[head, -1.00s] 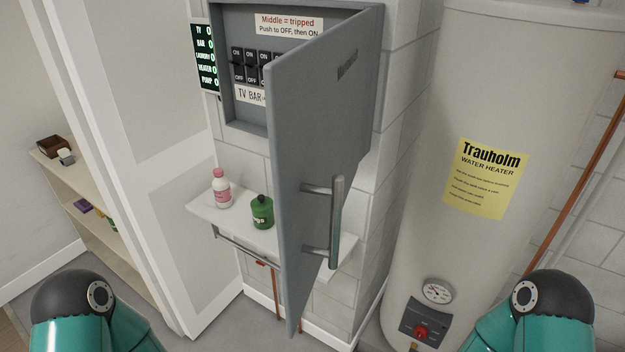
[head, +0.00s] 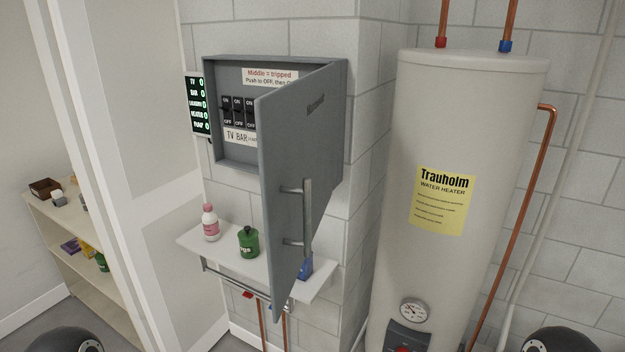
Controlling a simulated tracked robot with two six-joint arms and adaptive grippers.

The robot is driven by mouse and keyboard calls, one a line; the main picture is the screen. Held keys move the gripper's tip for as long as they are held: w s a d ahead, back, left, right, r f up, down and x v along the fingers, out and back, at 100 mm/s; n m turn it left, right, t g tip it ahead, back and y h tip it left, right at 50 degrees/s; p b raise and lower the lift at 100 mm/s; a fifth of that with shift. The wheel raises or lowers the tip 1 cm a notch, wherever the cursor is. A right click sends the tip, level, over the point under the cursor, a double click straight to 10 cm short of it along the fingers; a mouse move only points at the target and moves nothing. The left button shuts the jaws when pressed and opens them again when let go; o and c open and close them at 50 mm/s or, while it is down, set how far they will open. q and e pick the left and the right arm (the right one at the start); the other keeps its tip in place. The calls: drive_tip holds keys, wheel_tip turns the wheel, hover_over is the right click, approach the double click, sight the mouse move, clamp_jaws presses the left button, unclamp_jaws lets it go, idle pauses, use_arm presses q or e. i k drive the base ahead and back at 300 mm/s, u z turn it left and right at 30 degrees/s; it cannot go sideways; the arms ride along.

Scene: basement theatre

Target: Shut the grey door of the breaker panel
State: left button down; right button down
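The grey door (head: 293,180) of the breaker panel stands open, swung out toward me on its right-hand hinge side. A vertical bar handle (head: 306,217) is on its face. The grey panel box (head: 228,162) is on the white block wall, with a row of black breaker switches (head: 237,111) and labels partly hidden behind the door. Neither gripper is in view; only dark rounded parts of my arms show at the bottom left and bottom right corners.
A white shelf (head: 222,253) below the panel holds a pink-and-white bottle (head: 210,223), a green canister (head: 248,242) and a blue item (head: 305,267) partly behind the door. A tall water heater (head: 400,170) stands right of the panel. A lit display (head: 198,104) hangs left of it.

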sight(294, 121)
drive_tip(key=z, duration=0.05)
drive_tip(key=i, duration=0.9)
drive_tip(key=u, duration=0.1)
